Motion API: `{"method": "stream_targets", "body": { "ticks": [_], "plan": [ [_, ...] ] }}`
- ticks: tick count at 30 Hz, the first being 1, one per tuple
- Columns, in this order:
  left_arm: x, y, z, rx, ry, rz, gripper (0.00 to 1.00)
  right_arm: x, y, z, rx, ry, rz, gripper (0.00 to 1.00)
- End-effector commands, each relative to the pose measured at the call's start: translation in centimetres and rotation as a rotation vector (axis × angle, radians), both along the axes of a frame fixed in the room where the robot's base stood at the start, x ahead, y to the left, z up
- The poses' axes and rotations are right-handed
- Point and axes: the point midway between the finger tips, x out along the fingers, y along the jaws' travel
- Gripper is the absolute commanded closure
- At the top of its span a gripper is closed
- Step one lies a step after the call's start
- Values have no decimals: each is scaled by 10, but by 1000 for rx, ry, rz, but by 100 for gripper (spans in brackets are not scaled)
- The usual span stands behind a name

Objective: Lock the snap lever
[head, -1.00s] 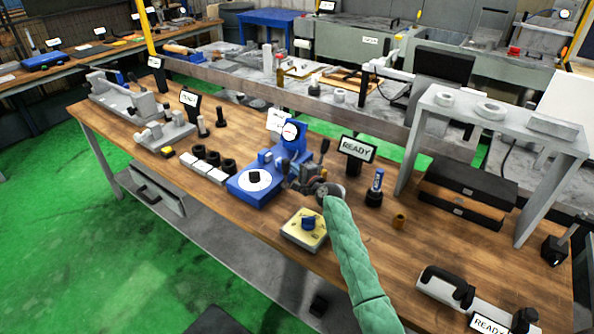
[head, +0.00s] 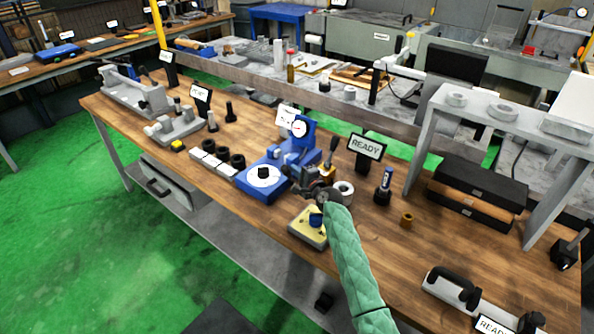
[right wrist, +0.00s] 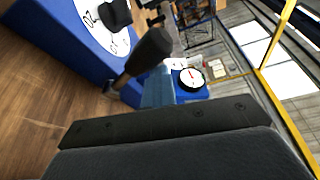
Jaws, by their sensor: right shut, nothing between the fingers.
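The lever with a black handle (head: 333,144) stands up from a small brass-coloured base on the right side of the blue gauge fixture (head: 262,174); I take it as the snap lever. In the right wrist view the black knob of the lever (right wrist: 150,50) is close, tilted, in front of the blue fixture (right wrist: 65,30). My right gripper (head: 302,180) is shut and empty, just in front of the fixture's right end and below the lever. The head view does not show clearly whether it touches anything. My left gripper is not in view.
A white ring (head: 344,188) lies right of my right gripper. A yellowish block with a blue part (head: 308,228) sits near the table's front edge. A READY sign (head: 365,147) and a black-and-blue tool (head: 384,185) stand behind right.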

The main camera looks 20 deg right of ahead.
Motion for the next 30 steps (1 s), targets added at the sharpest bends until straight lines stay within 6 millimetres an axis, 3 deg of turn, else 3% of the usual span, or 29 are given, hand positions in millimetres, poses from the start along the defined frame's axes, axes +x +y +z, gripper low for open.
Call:
{"method": "stream_targets", "body": {
  "ticks": [14, 30],
  "plan": [
    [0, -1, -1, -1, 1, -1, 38, -5, 3, -4, 2, 5, 7, 100],
    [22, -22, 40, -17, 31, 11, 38, -68, -24, 0, 2, 3, 0, 100]
  ]
}}
